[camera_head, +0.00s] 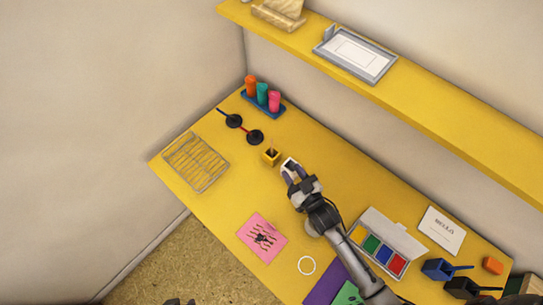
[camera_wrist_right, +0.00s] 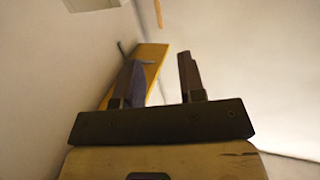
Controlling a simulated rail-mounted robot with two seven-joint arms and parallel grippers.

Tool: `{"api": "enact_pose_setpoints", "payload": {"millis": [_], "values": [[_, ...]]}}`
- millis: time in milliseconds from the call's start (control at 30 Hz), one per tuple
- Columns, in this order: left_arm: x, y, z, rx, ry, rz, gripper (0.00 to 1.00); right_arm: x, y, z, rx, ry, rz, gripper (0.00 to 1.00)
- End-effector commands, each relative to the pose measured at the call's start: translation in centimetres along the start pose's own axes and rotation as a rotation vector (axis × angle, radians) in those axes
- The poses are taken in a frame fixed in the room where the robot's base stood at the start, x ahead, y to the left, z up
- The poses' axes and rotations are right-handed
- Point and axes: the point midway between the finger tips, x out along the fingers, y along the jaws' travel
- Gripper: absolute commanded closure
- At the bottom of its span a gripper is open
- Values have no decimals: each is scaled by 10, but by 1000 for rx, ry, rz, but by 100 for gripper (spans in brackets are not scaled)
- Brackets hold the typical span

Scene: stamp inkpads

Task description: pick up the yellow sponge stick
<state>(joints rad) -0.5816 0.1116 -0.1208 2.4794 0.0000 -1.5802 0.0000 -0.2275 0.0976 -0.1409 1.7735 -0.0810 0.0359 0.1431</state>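A small yellow pot (camera_head: 271,157) stands on the yellow table in the head view, with a dark opening and a thin stick rising from it. This looks like the yellow sponge stick in its holder; its sponge end is hidden. My right gripper (camera_head: 289,170) is just to the lower right of the pot, apart from it. Its two fingers also show in the right wrist view (camera_wrist_right: 160,80), spread with nothing between them. A small white piece (camera_head: 289,163) shows by its fingertips in the head view. Small dark parts at the bottom edge may be my left gripper; they are too cut off to read.
Black round holders (camera_head: 255,137) with sticks and a blue rack of coloured bottles (camera_head: 262,104) stand behind the pot. A wire rack (camera_head: 196,162) lies left, a pink card (camera_head: 262,238) in front. A paint inkpad box (camera_head: 384,245) lies right. A shelf (camera_head: 430,105) overhangs the back.

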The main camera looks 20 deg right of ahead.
Motion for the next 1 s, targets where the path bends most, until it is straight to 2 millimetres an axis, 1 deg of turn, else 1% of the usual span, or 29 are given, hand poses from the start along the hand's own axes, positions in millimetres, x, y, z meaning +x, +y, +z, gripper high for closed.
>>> {"api": "enact_pose_setpoints", "payload": {"millis": [200, 400, 500, 733, 1000], "values": [[4, -1, 1, 2, 0, -2, 57, 38, 0, -1, 0, 3, 0, 63], [6, -3, 2, 8, 1, -8, 57, 67, 0, 0, 0, 2, 0, 63], [7, -4, 2, 11, 1, -10, 57, 75, 0, -1, 0, 1, 0, 63], [8, -4, 2, 12, 1, -11, 57, 85, 0, -1, 0, 2, 0, 63], [13, -3, 4, 8, 2, -8, 57, 120, 2, -2, 0, 1, 0, 63]]}}
